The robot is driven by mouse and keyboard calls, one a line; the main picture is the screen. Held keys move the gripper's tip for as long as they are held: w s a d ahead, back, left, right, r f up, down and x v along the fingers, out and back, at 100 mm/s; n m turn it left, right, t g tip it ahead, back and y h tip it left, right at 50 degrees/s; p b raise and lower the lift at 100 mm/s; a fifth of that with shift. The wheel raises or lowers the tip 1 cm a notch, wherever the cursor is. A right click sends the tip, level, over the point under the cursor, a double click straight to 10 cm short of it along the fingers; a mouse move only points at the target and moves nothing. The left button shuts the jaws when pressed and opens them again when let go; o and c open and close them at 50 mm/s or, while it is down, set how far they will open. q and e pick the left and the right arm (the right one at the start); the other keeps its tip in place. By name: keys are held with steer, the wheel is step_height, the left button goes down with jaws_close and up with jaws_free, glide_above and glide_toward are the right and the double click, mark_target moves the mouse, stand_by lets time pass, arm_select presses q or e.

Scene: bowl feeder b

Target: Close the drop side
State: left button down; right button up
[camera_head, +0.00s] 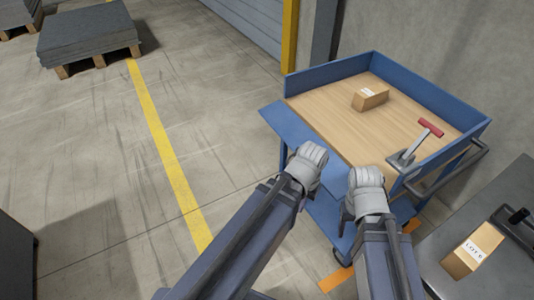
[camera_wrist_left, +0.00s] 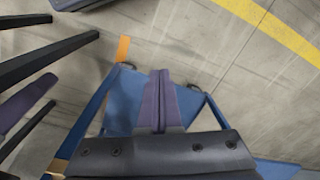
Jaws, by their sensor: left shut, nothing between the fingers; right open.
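The blue drop side (camera_head: 285,124) hangs out and down along the near left edge of the blue cart's wooden deck (camera_head: 325,110). My arms cover its near end. My left gripper (camera_head: 309,162) is over the near part of this edge; its fingers are together and empty in the left wrist view (camera_wrist_left: 160,98), above the cart's lower blue parts. I cannot tell whether it touches the panel. My right gripper (camera_head: 364,186) is open at the cart's near corner, and its fingertips are mostly hidden. A red-handled latch (camera_head: 430,128) stands on the near right side.
A small carton (camera_head: 370,98) lies on the deck. The blue back wall (camera_head: 328,72) and right wall (camera_head: 430,90) stand upright. A grey table (camera_head: 440,245) with another carton (camera_head: 472,251) is close at right. Floor left of the cart is clear, with a yellow line (camera_head: 158,135).

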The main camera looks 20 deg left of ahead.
arm_select(q)
steer(key=w+a+f+n+t+h+b, duration=0.1)
steer(key=w+a+f+n+h+b, duration=0.3)
steer(key=f+b, duration=0.6)
steer(key=w+a+f+n+t+h+b, duration=0.1)
steer(key=w+a+f+n+b, duration=0.4)
steer(key=f+b, duration=0.55)
steer(key=w+a+r+n+t+h, duration=0.35)
steer(key=a+r+n+t, duration=0.35)
steer(key=n, duration=0.4)
steer(key=w+a+r+n+t+h, duration=0.2)
steer(key=w+a+r+n+t, duration=0.25)
steer(key=a+r+n, duration=0.4)
steer(key=w+d+f+n+b, duration=0.2)
steer(key=w+d, duration=0.5)
steer(key=w, duration=0.1)
steer(key=shift+g, duration=0.25)
steer(key=shift+s+a+r+p, duration=0.1)
steer(key=shift+r+p, duration=1)
steer(key=shift+r, duration=0.05)
steer(key=shift+s+r+p, duration=0.1)
steer(key=shift+r+p, duration=0.95)
steer(key=shift+r, duration=0.05)
